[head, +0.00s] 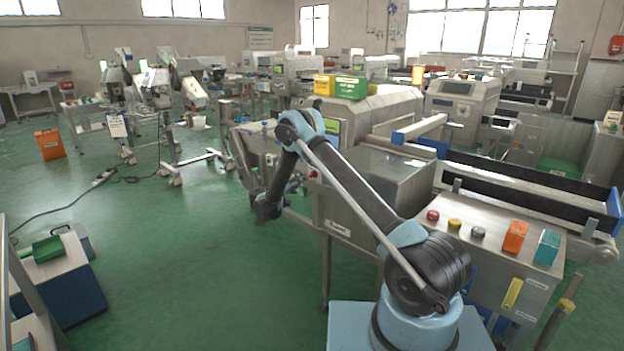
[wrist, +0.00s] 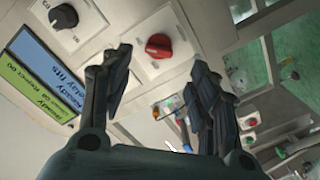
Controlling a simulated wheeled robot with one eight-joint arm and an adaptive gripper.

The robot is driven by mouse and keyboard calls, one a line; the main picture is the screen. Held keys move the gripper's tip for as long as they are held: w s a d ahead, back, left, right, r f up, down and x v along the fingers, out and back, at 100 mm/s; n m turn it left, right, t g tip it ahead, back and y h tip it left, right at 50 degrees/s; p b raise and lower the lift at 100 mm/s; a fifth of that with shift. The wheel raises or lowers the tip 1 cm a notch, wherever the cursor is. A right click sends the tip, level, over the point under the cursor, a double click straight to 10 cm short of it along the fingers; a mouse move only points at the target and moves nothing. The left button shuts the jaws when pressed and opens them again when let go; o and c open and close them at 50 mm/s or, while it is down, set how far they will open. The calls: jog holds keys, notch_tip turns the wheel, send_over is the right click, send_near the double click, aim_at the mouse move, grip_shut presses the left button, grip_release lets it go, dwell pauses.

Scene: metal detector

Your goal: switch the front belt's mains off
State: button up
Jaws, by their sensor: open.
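In the wrist view a red rotary switch (wrist: 158,46) sits on a pale square plate on a light panel. It lies between and beyond the fingertips of my gripper (wrist: 161,60). The gripper is open and empty, with no visible contact on the switch. Which setting the switch points to cannot be read. A black rotary knob (wrist: 63,16) sits on a similar plate to the upper left. In the head view my gripper (head: 267,207) hangs low at the left side of the metal machine (head: 390,170). The red switch cannot be made out there.
A blue and green display (wrist: 45,75) lies left in the wrist view. A bench (head: 490,265) with coloured buttons, an orange box (head: 515,236) and a teal box (head: 546,247) stands at right.

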aim_at(311, 175)
jog(key=x, duration=0.9)
jog(key=shift+d, duration=0.15)
jog(key=shift+c, duration=0.2)
